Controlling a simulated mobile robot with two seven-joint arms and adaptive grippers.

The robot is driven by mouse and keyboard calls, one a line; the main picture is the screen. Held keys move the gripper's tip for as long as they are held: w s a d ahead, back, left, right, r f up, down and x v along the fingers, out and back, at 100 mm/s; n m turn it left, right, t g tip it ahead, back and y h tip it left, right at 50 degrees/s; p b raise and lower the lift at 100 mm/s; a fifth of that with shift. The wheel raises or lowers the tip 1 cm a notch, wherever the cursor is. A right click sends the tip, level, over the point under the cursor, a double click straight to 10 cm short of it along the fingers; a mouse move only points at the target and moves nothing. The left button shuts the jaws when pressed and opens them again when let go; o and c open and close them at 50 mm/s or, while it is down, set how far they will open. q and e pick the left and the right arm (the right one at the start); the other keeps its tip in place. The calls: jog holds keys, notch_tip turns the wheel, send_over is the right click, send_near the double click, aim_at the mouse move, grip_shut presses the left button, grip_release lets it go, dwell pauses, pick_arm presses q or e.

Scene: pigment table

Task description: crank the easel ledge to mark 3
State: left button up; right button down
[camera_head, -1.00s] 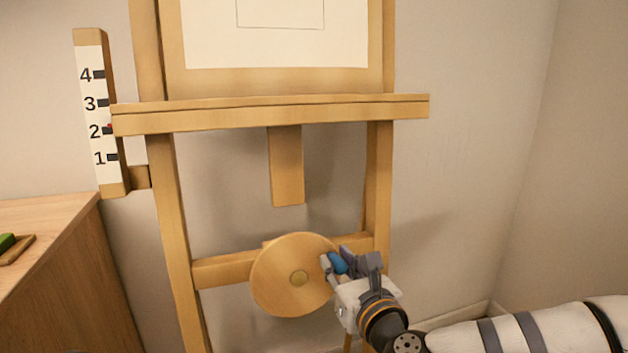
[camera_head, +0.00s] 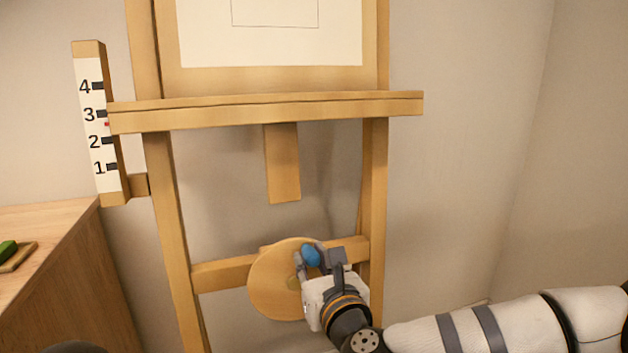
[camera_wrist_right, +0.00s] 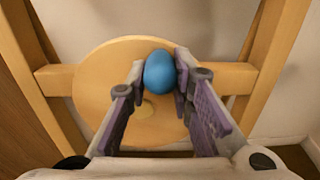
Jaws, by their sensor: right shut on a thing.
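The wooden crank disc (camera_head: 268,290) is on the easel's lower crossbar. Its blue knob (camera_head: 311,254) is above the hub, slightly right of it. My right gripper (camera_head: 313,262) is shut on the knob, with a finger on each side; the knob also shows in the right wrist view (camera_wrist_right: 160,73). The gripper and wrist hide the disc's right part. The easel ledge (camera_head: 265,115) runs across the easel. A white scale (camera_head: 93,125) with marks 1 to 4 stands at its left end.
A wooden cabinet (camera_head: 60,270) stands at the lower left with a green item (camera_head: 7,249) on a small tray (camera_head: 20,258). The easel legs (camera_head: 375,190) flank the disc. Open space lies right of the easel, up to the wall.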

aim_at(282, 261)
jog(key=shift+s+a, duration=0.3)
jog(key=shift+a, duration=0.65)
jog(key=shift+s+a, duration=0.1)
jog(key=shift+a, duration=0.05)
jog(key=shift+s+a+f, duration=0.15)
jog(key=shift+a, duration=0.3)
jog(key=shift+s+a+f, duration=0.15)
jog(key=shift+a, duration=0.25)
jog(key=shift+s+a+f, duration=0.1)
jog(key=shift+a+f, duration=0.05)
